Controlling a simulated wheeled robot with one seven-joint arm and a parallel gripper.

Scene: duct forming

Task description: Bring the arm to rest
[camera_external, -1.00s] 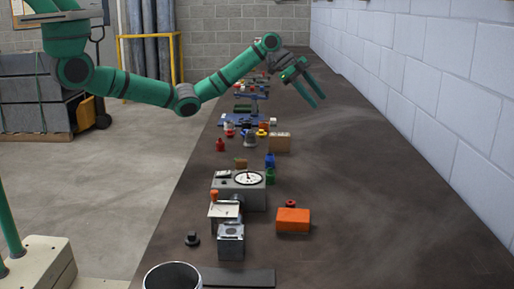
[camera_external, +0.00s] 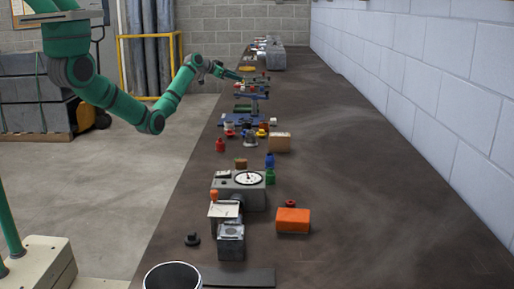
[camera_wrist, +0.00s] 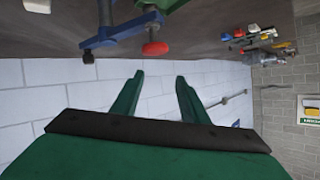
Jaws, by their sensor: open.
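My gripper (camera_external: 236,75) is at the end of my green arm, over the left edge of the long bench near its far half. In the external view it is small and its fingers are hard to make out. In the wrist view my gripper (camera_wrist: 155,92) shows two green fingers spread apart with nothing between them. Behind the fingers is the pale block wall. The arm is bent, with its elbow low at the left of the bench.
The dark bench (camera_external: 360,200) carries an orange box (camera_external: 293,220), a grey dial device (camera_external: 238,189), a tan block (camera_external: 279,142) and a blue clamp-like tool (camera_wrist: 122,32). The bench's right side is mostly clear. The block wall (camera_external: 420,70) runs along the right.

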